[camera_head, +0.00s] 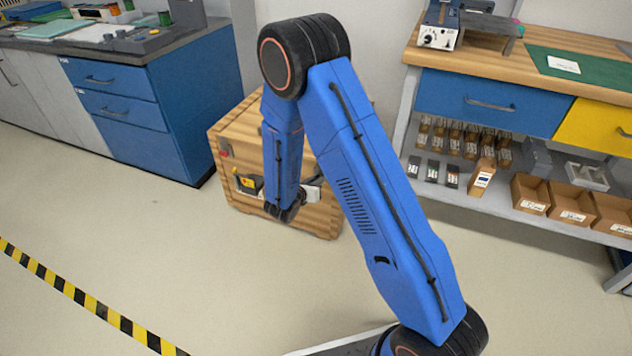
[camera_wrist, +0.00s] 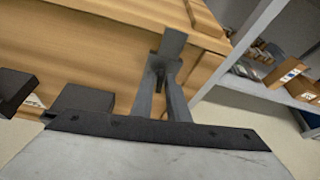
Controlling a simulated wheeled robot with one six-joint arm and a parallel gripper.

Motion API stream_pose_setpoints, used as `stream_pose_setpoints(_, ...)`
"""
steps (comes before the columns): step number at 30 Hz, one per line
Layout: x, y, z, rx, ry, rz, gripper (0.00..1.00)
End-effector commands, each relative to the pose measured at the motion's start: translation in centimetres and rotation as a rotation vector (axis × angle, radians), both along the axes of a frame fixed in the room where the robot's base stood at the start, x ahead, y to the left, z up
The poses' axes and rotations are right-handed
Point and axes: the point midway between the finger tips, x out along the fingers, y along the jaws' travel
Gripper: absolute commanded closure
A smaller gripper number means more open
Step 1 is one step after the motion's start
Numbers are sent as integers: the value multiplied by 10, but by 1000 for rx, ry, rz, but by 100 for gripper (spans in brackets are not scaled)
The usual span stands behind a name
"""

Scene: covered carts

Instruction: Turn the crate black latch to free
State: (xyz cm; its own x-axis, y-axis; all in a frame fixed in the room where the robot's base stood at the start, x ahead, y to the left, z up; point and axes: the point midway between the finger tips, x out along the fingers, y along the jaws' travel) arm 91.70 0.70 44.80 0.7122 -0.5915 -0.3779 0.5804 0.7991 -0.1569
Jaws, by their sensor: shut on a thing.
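The wooden crate (camera_head: 232,135) stands on the floor behind my arm in the head view, and its planks (camera_wrist: 90,50) fill much of the wrist view. My gripper (camera_wrist: 164,68) is at the crate's front face, its grey fingers drawn together around a small dark piece. This piece appears to be the black latch (camera_wrist: 160,77), mostly hidden between the fingers, so I cannot read its angle. In the head view my forearm and wrist hide the fingers and this latch.
A black-and-yellow fitting (camera_head: 247,184) sits on the crate's front, left of my wrist. Dark blocks (camera_wrist: 84,99) show at the left in the wrist view. A blue cabinet (camera_head: 120,110) stands left, a shelved workbench (camera_head: 425,75) right. Floor in front is clear.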

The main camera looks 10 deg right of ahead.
Motion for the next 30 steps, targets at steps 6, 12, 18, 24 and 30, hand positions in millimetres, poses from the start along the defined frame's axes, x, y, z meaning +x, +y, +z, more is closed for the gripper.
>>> stream_pose_setpoints(6,3,2,-1,-152,109,-1,100)
stream_pose_setpoints(12,4,3,-3,-306,222,0,100)
stream_pose_setpoints(18,5,4,-4,-460,334,-2,100)
stream_pose_setpoints(24,6,5,-5,-613,445,-2,100)
stream_pose_setpoints(30,7,6,-7,-762,553,-2,100)
